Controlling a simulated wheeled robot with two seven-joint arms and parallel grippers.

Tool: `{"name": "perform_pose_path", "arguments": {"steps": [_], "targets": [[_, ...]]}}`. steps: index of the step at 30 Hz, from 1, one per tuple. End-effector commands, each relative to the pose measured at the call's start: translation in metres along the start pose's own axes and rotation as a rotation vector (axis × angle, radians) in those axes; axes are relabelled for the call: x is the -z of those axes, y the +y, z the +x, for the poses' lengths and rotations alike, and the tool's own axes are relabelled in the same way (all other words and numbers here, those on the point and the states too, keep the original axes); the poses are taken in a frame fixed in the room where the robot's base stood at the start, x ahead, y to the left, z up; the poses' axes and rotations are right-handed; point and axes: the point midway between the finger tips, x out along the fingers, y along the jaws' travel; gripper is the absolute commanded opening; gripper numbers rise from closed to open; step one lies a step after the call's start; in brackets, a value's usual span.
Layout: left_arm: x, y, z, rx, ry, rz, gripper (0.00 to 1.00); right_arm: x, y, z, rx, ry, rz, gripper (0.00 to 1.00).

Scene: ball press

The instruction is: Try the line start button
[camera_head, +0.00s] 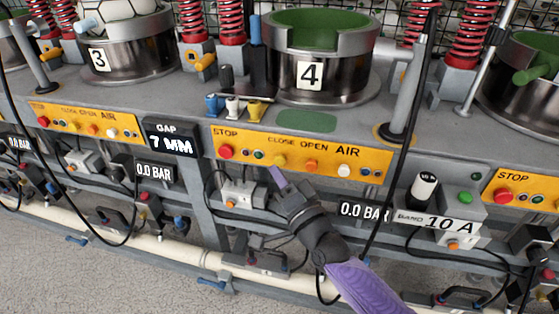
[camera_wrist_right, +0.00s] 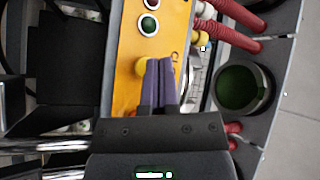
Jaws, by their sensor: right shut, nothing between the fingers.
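My right gripper (camera_head: 275,173) reaches up from the bottom right in the head view, its fingers together and empty. Its tips are at the yellow button (camera_head: 280,160) on the yellow panel (camera_head: 375,160) of station 4, which carries the words STOP, CLOSE, OPEN and AIR. In the wrist view, the purple fingertips (camera_wrist_right: 160,64) lie close beside the yellow button (camera_wrist_right: 141,69); I cannot tell whether they touch it. A green button (camera_head: 465,197) sits on a grey box right of the panel, above the BAND 10 A display (camera_head: 440,221). No button is legibly marked line start. My left gripper is not in view.
Station 4's metal pot (camera_head: 350,80), green inside, stands above the panel. A red STOP button (camera_head: 225,152), an orange button (camera_head: 311,166) and a white button (camera_head: 344,170) share the panel. Black cables and a grey post (camera_head: 403,105) rise nearby. Displays read GAP 7 MM (camera_head: 171,140) and 0.0 BAR.

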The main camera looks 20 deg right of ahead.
Motion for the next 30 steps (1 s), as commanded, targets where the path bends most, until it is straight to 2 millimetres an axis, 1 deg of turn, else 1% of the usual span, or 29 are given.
{"name": "perform_pose_path", "arguments": {"steps": [6, 15, 25, 30], "targets": [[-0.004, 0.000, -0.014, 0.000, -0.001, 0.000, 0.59, -0.008, -0.012, -0.012, 0.000, -0.001, 0.001, 0.00], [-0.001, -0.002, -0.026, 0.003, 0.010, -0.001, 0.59, -0.022, -0.025, -0.032, 0.000, 0.000, 0.001, 0.00], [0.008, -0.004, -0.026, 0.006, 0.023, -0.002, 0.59, -0.025, -0.025, -0.035, 0.000, 0.000, 0.000, 0.00], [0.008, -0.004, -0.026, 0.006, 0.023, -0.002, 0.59, -0.025, -0.025, -0.035, 0.000, 0.000, 0.000, 0.00]]}}
